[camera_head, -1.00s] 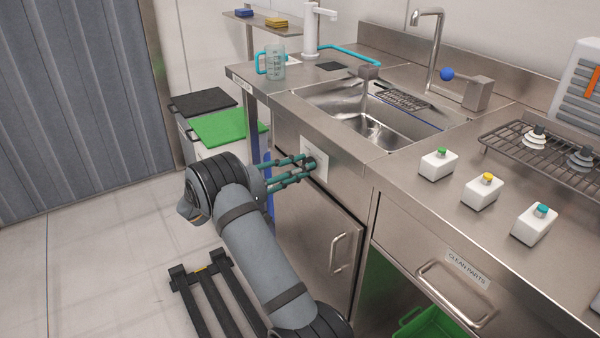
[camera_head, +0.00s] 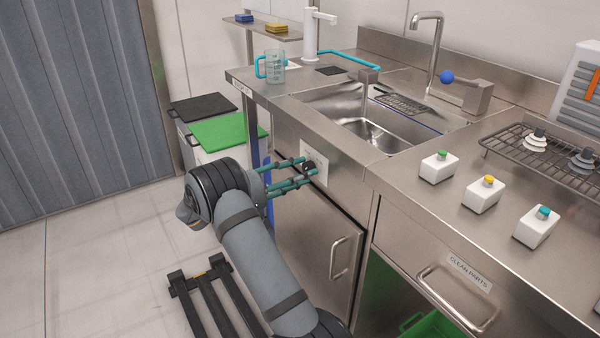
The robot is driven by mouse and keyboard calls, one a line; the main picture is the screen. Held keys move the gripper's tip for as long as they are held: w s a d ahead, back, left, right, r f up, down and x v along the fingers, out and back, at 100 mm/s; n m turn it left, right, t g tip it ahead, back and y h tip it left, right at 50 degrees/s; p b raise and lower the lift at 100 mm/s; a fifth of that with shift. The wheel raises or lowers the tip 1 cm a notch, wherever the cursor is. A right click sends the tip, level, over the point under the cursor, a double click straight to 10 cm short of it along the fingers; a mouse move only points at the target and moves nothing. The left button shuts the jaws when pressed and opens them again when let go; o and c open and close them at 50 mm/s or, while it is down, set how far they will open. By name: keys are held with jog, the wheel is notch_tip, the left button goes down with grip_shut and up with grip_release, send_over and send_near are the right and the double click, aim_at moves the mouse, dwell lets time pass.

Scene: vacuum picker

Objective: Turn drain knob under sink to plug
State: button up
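The drain knob (camera_head: 308,167) is a small dark knob on a white plate (camera_head: 318,158) on the steel front below the sink (camera_head: 375,128). My gripper (camera_head: 308,169) reaches it from the left with its teal fingers, one above the other in the picture. The fingertips are at the knob, one on each side of it. The fingers are spread apart, with the knob between their tips. I cannot tell whether they press on it. The knob's marking and turn angle are too small to read. Water runs from the spout (camera_head: 368,78) into the sink.
A steel cabinet door with a handle (camera_head: 339,258) is below the knob. A drawer handle (camera_head: 456,299) sticks out at the right. Bins with black and green lids (camera_head: 228,131) stand behind my gripper. A jug (camera_head: 274,67) and several small button boxes (camera_head: 438,166) are on the counter.

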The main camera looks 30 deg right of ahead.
jog(key=shift+o, duration=0.6)
jog(key=shift+w, duration=0.1)
jog(key=shift+a, duration=0.15)
jog(key=s+a, duration=0.1)
jog(key=a, duration=1)
jog(key=shift+s+a, duration=0.2)
jog(key=shift+a, duration=0.1)
jog(key=shift+d, duration=0.1)
jog(key=d, duration=0.4)
jog(key=w+d, duration=0.1)
jog(key=d, duration=0.6)
jog(key=shift+w+d+r, duration=0.1)
jog(key=shift+w+d, duration=0.15)
jog(key=shift+d, duration=0.1)
